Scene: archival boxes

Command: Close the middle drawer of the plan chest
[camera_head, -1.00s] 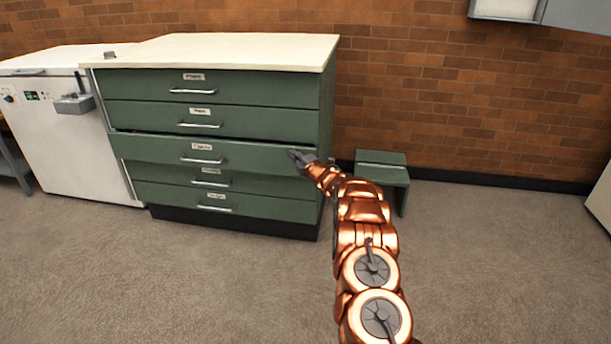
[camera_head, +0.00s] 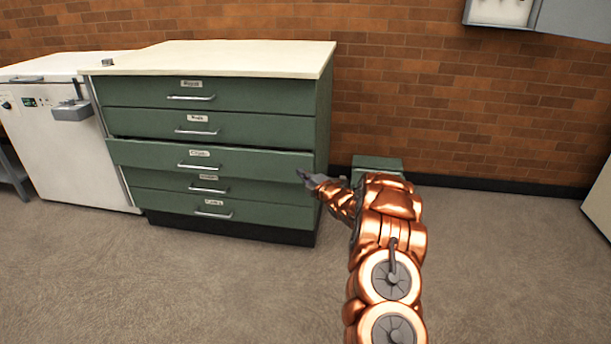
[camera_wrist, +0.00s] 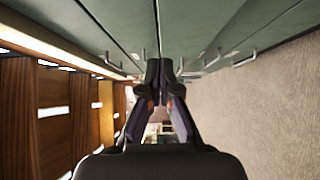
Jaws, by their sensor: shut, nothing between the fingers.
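The plan chest (camera_head: 320,100) is green with a cream top and several labelled drawers with bar handles. Its middle drawer (camera_head: 240,163) stands out a little from the drawers around it, with a dark gap along its top edge. My gripper (camera_head: 303,177) is shut and empty, at the right end of the middle drawer's front near its lower edge. I cannot tell whether it touches the front. In the wrist view my gripper's fingers (camera_wrist: 160,72) are together, with the green chest face (camera_wrist: 205,20) beyond them, seen sideways.
A white appliance (camera_head: 70,150) stands against the chest's left side. A small green step stool (camera_head: 377,163) stands right of the chest, partly behind my arm. A grey wall cabinet (camera_head: 575,15) hangs at the upper right. The floor (camera_head: 180,285) in front is clear.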

